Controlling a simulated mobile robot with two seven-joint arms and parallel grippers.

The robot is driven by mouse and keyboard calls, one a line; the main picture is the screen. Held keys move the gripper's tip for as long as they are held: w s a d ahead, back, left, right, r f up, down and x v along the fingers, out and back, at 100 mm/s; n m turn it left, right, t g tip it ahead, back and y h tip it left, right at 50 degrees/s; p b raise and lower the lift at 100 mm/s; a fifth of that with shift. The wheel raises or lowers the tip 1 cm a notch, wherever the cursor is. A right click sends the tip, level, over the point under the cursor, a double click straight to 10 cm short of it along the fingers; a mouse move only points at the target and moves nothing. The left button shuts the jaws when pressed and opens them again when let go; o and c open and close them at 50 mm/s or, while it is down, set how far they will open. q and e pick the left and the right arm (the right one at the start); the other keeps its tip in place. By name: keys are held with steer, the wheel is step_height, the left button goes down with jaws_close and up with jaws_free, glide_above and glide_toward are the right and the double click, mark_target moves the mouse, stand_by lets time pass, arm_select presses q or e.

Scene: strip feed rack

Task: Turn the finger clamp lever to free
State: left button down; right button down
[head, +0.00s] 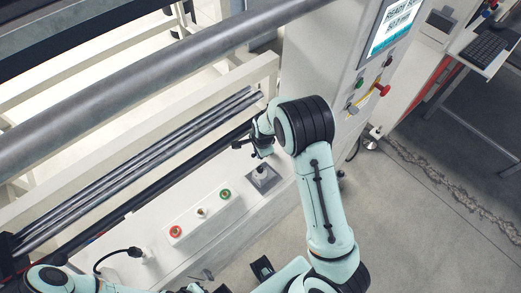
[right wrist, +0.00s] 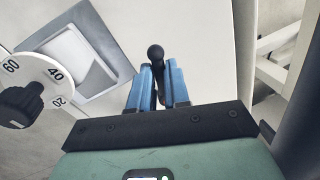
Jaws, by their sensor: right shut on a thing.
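The finger clamp lever shows in the right wrist view as a dark stem with a round black knob (right wrist: 155,52). It stands between the two blue fingers of my right gripper (right wrist: 157,86), which is shut on it, with the knob poking out past the fingertips. In the head view my right gripper (head: 262,140) is at the right end of the machine's rail, mostly hidden by my wrist. Which way the lever is set cannot be told.
A white dial (right wrist: 42,84) marked 20, 40 and 60 with a black knob is left of my right gripper. A button box (head: 203,212) with red and green buttons sits below the dark rods (head: 130,165). A screen panel (head: 383,28) stands at the upper right.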

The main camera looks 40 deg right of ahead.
arm_select(q)
steer(key=shift+w+r, duration=0.15)
steer(key=shift+r, duration=0.1)
arm_select(e)
steer(key=shift+w+m, duration=0.2)
steer(key=shift+m, duration=0.1)
steer(key=c, duration=1.1)
jaws_free()
steer(key=shift+s+r, duration=0.1)
arm_select(q)
steer(key=w+r+p, duration=0.2)
steer(key=r+p, duration=0.1)
steer(key=shift+r, duration=0.2)
arm_select(e)
step_height(320, 180, up, 13)
steer(key=s, duration=0.2)
steer(key=shift+s+a, duration=0.25)
